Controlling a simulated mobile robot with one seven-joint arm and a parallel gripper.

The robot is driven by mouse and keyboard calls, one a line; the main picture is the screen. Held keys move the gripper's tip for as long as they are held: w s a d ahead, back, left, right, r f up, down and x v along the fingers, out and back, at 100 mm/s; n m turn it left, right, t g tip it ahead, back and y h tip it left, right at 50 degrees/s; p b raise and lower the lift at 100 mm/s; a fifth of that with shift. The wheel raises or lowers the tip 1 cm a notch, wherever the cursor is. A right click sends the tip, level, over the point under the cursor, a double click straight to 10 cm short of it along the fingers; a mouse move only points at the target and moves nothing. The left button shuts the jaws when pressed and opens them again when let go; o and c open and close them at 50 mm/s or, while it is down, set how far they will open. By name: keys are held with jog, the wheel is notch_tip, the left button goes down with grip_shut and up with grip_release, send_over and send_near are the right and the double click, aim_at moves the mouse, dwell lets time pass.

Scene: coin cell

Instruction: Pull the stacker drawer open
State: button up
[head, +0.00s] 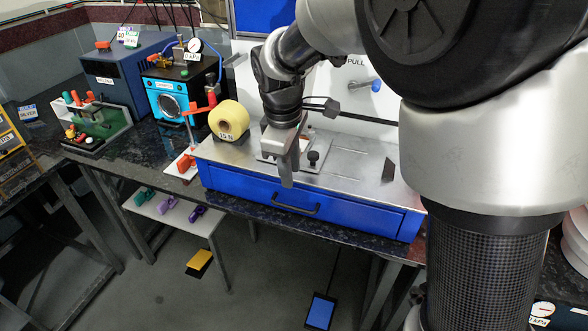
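The stacker is a blue base unit with a bare metal top (346,167) on the dark bench. Its blue drawer (260,195) faces front and appears flush with the body. A dark bar handle (296,204) sits at the middle of the drawer front. My gripper (287,178) hangs from my arm above the stacker's front edge, a little above and left of the handle, and does not appear to touch it. Its fingers look close together from this side, and I cannot tell whether they are open or shut. Nothing shows in them.
A yellow roll marked 15 N (229,120) stands left of my gripper. A blue-tipped lever (375,86) juts from the back panel. A low white shelf (180,222) is below left. Space before the drawer looks clear.

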aim_at(295, 207)
jog(key=f, duration=0.4)
jog(key=w+f+b, duration=0.1)
jog(key=f, duration=0.3)
jog(key=w+d+f+b, duration=0.1)
jog(key=f, duration=0.3)
jog(key=shift+w+f, duration=0.1)
jog(key=shift+f, duration=0.2)
grip_shut()
